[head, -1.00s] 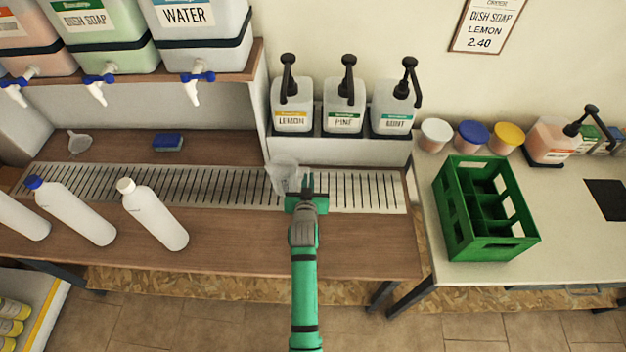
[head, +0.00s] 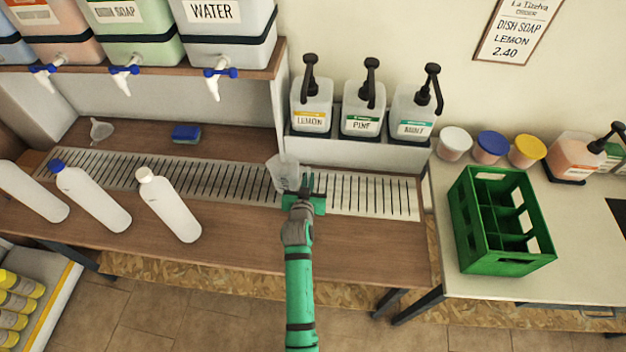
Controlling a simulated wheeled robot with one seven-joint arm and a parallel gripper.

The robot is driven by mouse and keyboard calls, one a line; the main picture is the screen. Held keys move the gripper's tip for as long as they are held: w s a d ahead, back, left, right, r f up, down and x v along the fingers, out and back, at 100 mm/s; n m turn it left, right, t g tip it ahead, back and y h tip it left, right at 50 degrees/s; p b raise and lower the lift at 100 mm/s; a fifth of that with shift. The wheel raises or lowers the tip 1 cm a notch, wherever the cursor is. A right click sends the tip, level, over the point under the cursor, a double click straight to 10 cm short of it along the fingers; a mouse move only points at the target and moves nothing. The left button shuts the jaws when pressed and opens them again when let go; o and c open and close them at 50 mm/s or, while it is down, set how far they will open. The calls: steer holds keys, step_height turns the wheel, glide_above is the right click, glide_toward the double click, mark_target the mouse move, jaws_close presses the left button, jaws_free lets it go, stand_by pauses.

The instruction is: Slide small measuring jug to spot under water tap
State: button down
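The small clear measuring jug (head: 282,172) stands upright on the slotted drip grate (head: 375,196) set in the wooden counter. My gripper (head: 306,184) is low over the grate, at the jug's right front side. Its fingers look close together with nothing between them, and they appear to touch or nearly touch the jug. The water drum (head: 222,28) is on the shelf at upper left. Its white tap with a blue handle (head: 218,82) hangs over the counter, left of the jug. The grate below this tap is bare.
White bottles (head: 168,205) lie or lean at the grate's front left. A blue sponge (head: 186,134) and a funnel (head: 101,130) are behind the grate. Pump dispensers (head: 361,115) stand behind the jug to its right. A green crate (head: 500,220) stands on the right table.

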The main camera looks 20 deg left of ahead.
mark_target(295, 183)
steer(key=shift+s+a, duration=0.3)
steer(key=shift+a, duration=0.7)
steer(key=shift+s+a, duration=0.3)
steer(key=shift+a, duration=0.65)
steer(key=shift+a, duration=0.1)
steer(key=shift+s+a, duration=0.55)
steer(key=shift+a, duration=1.15)
steer(key=shift+s+a, duration=0.5)
steer(key=shift+a, duration=1.25)
steer(key=shift+s+a, duration=0.55)
steer(key=shift+a, duration=1.15)
steer(key=c, duration=1.9)
jaws_free()
steer(key=shift+o, duration=0.2)
steer(key=v, duration=1.1)
steer(key=shift+w, duration=0.1)
